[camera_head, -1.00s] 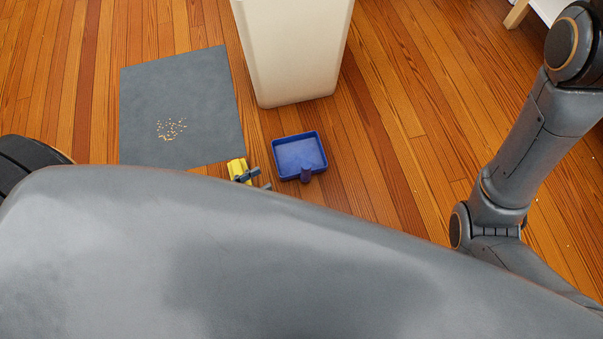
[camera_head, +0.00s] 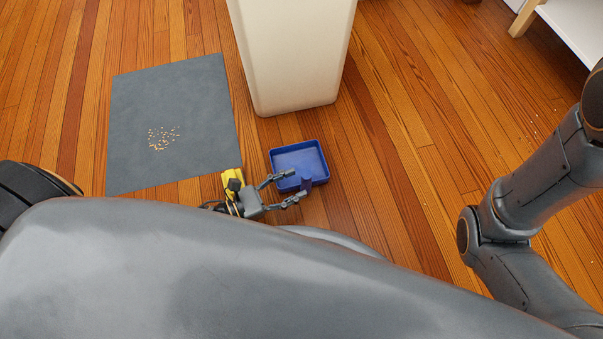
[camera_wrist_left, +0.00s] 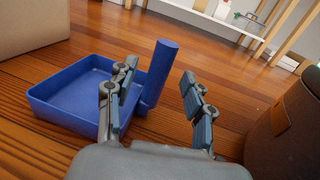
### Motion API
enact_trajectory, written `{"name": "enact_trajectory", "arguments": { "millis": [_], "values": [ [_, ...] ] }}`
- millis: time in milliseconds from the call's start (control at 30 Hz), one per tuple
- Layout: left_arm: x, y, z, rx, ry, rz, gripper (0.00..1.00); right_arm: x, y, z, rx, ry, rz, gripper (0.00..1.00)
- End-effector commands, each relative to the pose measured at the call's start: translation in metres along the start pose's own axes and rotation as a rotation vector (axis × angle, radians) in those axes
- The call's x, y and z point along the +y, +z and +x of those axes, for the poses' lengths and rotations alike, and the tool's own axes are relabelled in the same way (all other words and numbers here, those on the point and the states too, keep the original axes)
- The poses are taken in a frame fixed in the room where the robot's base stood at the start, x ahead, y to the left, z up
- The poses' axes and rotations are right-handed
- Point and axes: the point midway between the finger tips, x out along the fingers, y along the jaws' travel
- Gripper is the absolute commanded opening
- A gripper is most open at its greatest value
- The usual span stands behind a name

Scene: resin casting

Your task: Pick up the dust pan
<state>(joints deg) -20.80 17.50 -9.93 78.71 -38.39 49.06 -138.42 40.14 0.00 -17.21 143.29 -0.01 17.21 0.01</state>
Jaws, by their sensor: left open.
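The blue dust pan (camera_head: 300,160) lies on the wooden floor, in front of the white bin, with its short handle (camera_head: 306,183) toward me. My left gripper (camera_head: 296,186) is open, its fingers pointing right at the handle. In the left wrist view the dust pan (camera_wrist_left: 75,92) lies ahead to the left and its handle (camera_wrist_left: 160,70) stands up just beyond the gap between the open fingers (camera_wrist_left: 158,95). Nothing is between the fingertips that I can make out as gripped. My right gripper is not in view; only my right arm shows.
A white bin (camera_head: 290,60) stands behind the dust pan. A grey mat (camera_head: 170,100) with scattered crumbs (camera_head: 162,138) lies to the left. A white shelf (camera_head: 575,40) stands at upper right.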

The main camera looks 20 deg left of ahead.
Motion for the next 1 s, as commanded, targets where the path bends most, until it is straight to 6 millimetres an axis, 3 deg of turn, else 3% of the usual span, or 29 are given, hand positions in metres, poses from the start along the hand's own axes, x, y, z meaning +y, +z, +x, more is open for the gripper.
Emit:
{"name": "enact_trajectory", "arguments": {
  "millis": [100,233,533,567,800,1000],
  "values": [
    [-0.002,-0.005,0.02,-0.004,-0.003,0.003,0.52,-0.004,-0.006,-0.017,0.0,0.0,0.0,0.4],
    [-0.001,-0.003,0.037,-0.002,-0.002,0.001,0.52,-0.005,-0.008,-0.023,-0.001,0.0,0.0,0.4],
    [-0.001,-0.001,0.044,0.0,0.0,0.0,0.52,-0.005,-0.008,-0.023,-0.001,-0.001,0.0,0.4],
    [-0.001,-0.001,0.044,0.0,0.0,0.0,0.5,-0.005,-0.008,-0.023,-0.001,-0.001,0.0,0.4],
    [-0.001,-0.001,0.043,0.0,0.0,0.0,0.01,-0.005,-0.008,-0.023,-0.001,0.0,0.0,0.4],
    [-0.001,-0.001,0.043,-0.001,0.0,0.0,0.0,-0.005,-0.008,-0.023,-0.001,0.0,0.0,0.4]
  ]
}}
